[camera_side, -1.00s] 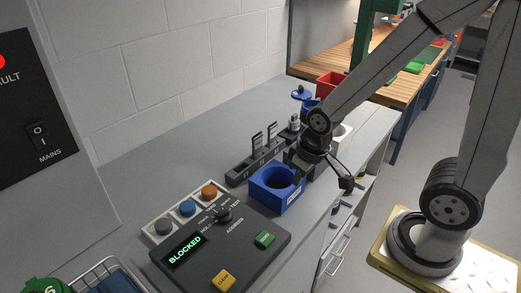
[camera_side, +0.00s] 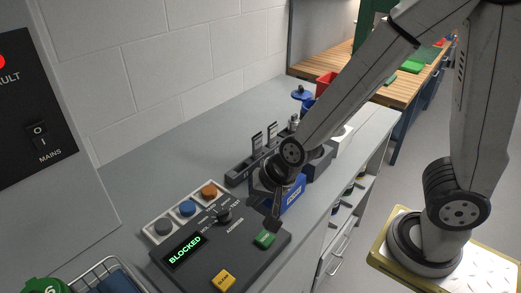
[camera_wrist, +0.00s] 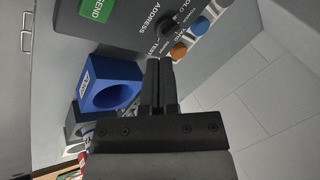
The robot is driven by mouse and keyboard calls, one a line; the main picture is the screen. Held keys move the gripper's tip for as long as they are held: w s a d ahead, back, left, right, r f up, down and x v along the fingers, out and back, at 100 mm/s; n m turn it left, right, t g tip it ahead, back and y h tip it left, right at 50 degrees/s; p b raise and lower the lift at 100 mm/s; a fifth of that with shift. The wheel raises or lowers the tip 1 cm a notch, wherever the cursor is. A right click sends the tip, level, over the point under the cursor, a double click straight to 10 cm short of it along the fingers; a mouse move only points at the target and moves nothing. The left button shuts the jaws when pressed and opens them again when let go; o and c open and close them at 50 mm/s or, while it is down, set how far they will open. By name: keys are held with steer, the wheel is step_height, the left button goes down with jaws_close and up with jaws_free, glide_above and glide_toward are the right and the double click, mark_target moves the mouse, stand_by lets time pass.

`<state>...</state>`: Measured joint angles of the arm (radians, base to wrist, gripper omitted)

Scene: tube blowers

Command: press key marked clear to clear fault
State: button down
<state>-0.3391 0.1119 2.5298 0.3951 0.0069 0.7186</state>
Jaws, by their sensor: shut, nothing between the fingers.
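The yellow key (camera_side: 222,281) sits at the front edge of the dark control panel (camera_side: 205,262) in the side view; its lettering is too small to read surely. The panel's green display (camera_side: 185,250) reads BLOCKED. A green key (camera_side: 264,239) sits at the panel's right; in the wrist view it (camera_wrist: 98,8) reads "...END". My gripper (camera_side: 275,224) is shut and empty, pointing down above the panel's right end, close to the green key and well to the right of the yellow key. In the wrist view my fingers (camera_wrist: 159,65) are together; the yellow key is out of frame.
A selector knob (camera_side: 223,214) stands up on the panel. Behind it are grey, blue and orange buttons (camera_side: 209,191). A blue block with a round opening (camera_side: 291,193) stands right of the panel, partly behind my gripper. A wire basket (camera_side: 108,270) is at the left.

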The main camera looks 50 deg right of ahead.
mark_target(219, 276)
steer(key=s+a+m+t, duration=0.2)
steer(key=a+m+t, duration=0.1)
steer(key=a+m, duration=0.9)
steer(key=shift+s+a+f+m+t, duration=0.15)
steer(key=shift+s+f+m+t, duration=0.2)
steer(key=shift+m, duration=1.65)
steer(key=shift+f, duration=0.1)
steer(key=shift+f, duration=4.3)
steer(key=shift+f, duration=0.85)
steer(key=shift+r, duration=0.85)
